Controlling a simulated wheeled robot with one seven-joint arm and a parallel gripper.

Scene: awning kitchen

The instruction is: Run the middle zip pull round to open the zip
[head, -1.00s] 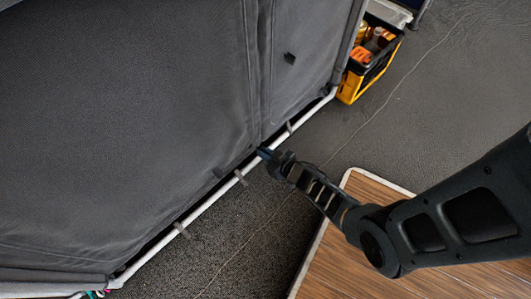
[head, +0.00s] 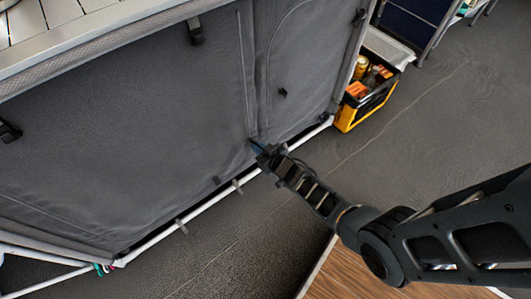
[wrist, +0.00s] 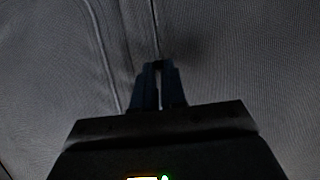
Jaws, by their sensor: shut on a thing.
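The grey fabric front of the kitchen unit (head: 140,140) fills the left of the head view. The middle zip (head: 247,85) shows as a near-vertical seam between the wide left panel and the narrower right panel. My gripper (head: 257,147) is at the lower end of this seam, a little above the white bottom rail. In the wrist view, my gripper's blue fingers (wrist: 157,70) point at the fabric beside the seam lines and are closed together at the tips. The middle zip pull is hidden between the fingertips.
A white frame rail (head: 205,207) with grey clips runs along the fabric's lower edge. A small dark tab (head: 283,93) sits on the right panel. A yellow and black crate (head: 349,113) of goods stands at the right end. The grey floor (head: 440,120) is open to the right.

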